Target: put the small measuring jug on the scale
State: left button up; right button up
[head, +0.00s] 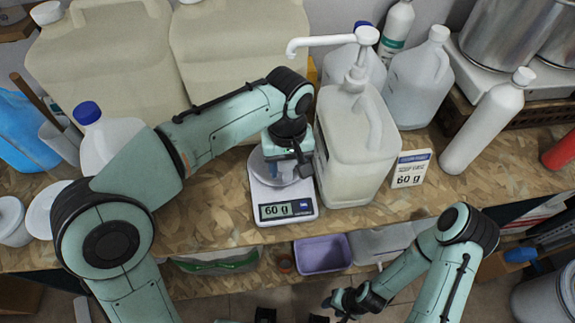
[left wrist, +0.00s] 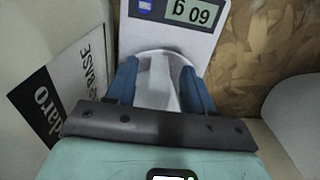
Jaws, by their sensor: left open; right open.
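The white scale (head: 286,212) stands on the wooden bench, and its display reads 60 g. My left gripper (head: 284,158) is right above the scale and hides part of it. In the left wrist view a pale grey piece, seemingly the small measuring jug (left wrist: 158,82), lies between the blue fingers of my open left gripper (left wrist: 160,92). It appears to stand on the scale (left wrist: 175,35); its underside is hidden. My right gripper (head: 345,300) is open and empty, low in front of the bench.
A large pump-top jug (head: 350,150) stands close on the right of the scale. A card reading 60 g (head: 411,168) is beside it. Big cream drums (head: 105,60) stand behind my left arm. A purple tub (head: 322,254) is below the bench's front edge.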

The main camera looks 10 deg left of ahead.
pick_arm(q)
notch_tip(320, 180, up, 11)
jog(key=shift+w+f+p, duration=0.1)
jog(key=shift+p, duration=1.15)
jog(key=shift+r, duration=0.2)
pick_arm(e)
jog(key=w+r, duration=0.3)
jog(key=shift+r, duration=0.3)
